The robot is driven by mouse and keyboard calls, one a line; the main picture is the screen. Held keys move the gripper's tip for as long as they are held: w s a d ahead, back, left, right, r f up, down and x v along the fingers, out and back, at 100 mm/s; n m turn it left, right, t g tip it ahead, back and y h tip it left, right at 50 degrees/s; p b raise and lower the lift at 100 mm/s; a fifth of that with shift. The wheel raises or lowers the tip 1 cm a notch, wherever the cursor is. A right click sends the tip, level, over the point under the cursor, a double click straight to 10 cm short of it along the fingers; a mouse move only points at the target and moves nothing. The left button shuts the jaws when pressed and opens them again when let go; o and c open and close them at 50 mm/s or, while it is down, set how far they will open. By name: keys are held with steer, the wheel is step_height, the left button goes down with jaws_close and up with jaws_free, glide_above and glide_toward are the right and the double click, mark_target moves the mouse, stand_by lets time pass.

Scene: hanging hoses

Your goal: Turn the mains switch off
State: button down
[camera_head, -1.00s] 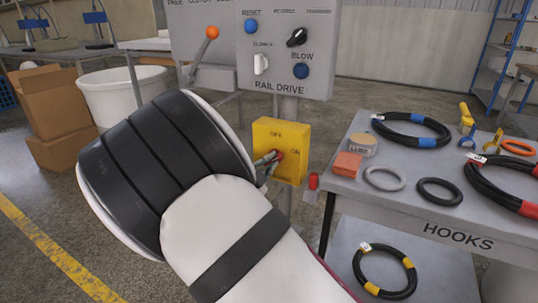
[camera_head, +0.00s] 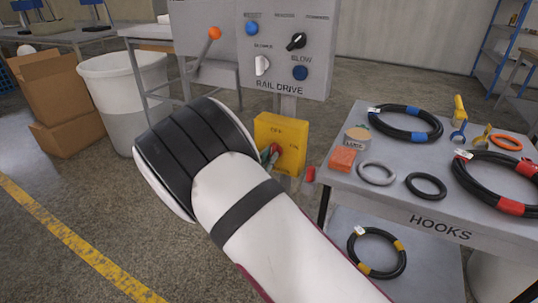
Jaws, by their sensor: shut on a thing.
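The mains switch is a yellow box (camera_head: 291,131) marked OFF at the top and ON at the right. It is fixed on a post below the grey RAIL DRIVE panel. Its red handle (camera_head: 274,149) is mostly hidden by my gripper (camera_head: 271,155). My gripper is at the front of the box, shut on the handle. Only the fingertips show past my white and black arm. I cannot clearly tell which mark the handle points to.
The RAIL DRIVE panel (camera_head: 287,70) with knobs and an orange-tipped lever (camera_head: 209,42) stands above. A grey table (camera_head: 400,205) with coiled hoses and rings is at the right. A white bin (camera_head: 125,100) and cardboard boxes (camera_head: 60,100) stand at the left.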

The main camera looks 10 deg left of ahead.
steer(key=shift+f+n, duration=0.1)
steer(key=shift+n, duration=0.3)
steer(key=c, duration=1.6)
jaws_free()
steer(key=shift+c, duration=0.2)
steer(key=v, duration=1.2)
